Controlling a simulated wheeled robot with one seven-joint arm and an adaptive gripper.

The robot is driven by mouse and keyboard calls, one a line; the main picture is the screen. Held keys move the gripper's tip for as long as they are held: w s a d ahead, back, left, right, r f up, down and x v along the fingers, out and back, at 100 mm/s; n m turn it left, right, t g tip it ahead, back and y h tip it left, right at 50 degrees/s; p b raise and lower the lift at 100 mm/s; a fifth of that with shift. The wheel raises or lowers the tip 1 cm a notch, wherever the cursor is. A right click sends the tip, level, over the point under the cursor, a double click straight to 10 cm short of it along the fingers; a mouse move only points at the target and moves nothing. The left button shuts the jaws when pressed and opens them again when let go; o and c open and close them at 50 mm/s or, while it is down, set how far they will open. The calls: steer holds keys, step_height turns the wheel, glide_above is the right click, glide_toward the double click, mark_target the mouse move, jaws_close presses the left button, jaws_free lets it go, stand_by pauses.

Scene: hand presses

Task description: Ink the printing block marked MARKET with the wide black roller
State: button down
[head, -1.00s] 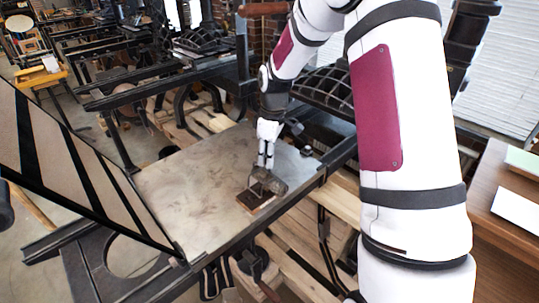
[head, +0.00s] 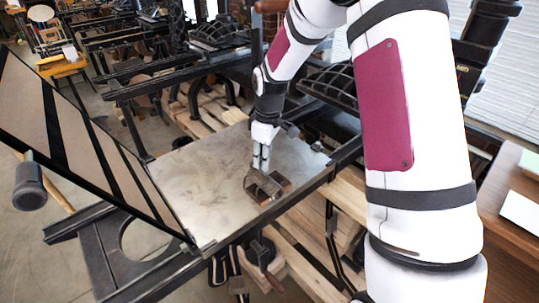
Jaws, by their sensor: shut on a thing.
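My gripper (head: 261,164) points down over the press bed and is shut on the dark roller (head: 256,186), whose frame hangs below the fingertips. A small brown printing block (head: 283,188) lies on the flat grey press bed (head: 215,185), near its front right edge. The roller is at the block's left part and overlaps it in the head view. I cannot tell whether it touches the block's face. No lettering on the block is readable, and the roller hides part of it.
The raised framed panel (head: 85,150) of the press stands at the left of the bed. Dark rails edge the bed. A wooden table (head: 500,235) with papers is at the right. Other presses fill the background. Most of the bed is clear.

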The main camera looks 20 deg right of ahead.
steer(key=a, duration=0.1)
steer(key=s+a, duration=0.1)
steer(key=a, duration=0.1)
steer(key=shift+a+p, duration=0.2)
steer(key=shift+p, duration=0.1)
stand_by(0.4)
steer(key=shift+r+p, duration=0.5)
steer(key=shift+r, duration=2)
